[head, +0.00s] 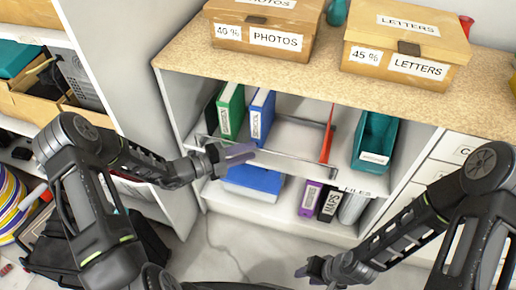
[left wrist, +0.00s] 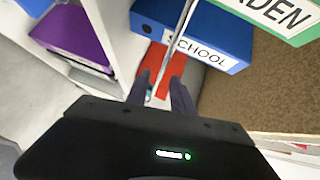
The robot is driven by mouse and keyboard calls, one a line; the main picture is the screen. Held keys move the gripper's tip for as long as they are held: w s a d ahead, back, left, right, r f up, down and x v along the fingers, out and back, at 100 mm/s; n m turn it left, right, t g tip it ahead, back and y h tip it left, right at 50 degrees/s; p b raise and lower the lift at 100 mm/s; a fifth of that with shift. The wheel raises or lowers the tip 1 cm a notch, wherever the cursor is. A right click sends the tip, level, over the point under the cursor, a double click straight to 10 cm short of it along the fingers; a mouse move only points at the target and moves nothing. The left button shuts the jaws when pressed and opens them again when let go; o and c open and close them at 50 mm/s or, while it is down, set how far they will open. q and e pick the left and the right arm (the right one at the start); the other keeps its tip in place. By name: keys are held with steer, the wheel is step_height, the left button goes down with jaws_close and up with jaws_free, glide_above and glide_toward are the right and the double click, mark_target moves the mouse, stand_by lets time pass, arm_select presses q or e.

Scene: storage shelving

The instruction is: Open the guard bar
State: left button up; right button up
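The guard bar (head: 290,166) is a pale metal rail across the front of the upper shelf, in front of the binders. In the left wrist view the bar (left wrist: 180,30) is a thin strip running down to my fingers. My left gripper (head: 240,153) is at the bar's left part in the head view. In the left wrist view my left gripper (left wrist: 160,78) has its fingers apart, with the bar's line between them; contact cannot be told. My right gripper (head: 307,276) hangs low in front of the shelf, with its fingertips apart and empty.
Behind the bar stand a green binder (head: 231,110), a blue binder (head: 262,115) and a red upright piece (head: 328,135). A teal file box (head: 375,142) is to the right. Cardboard boxes (head: 262,28) sit on the top. Floor (head: 215,255) in front is clear.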

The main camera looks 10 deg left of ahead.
mark_target(258, 149)
arm_select(q)
steer(key=x, duration=0.4)
jaws_close()
stand_by(0.6)
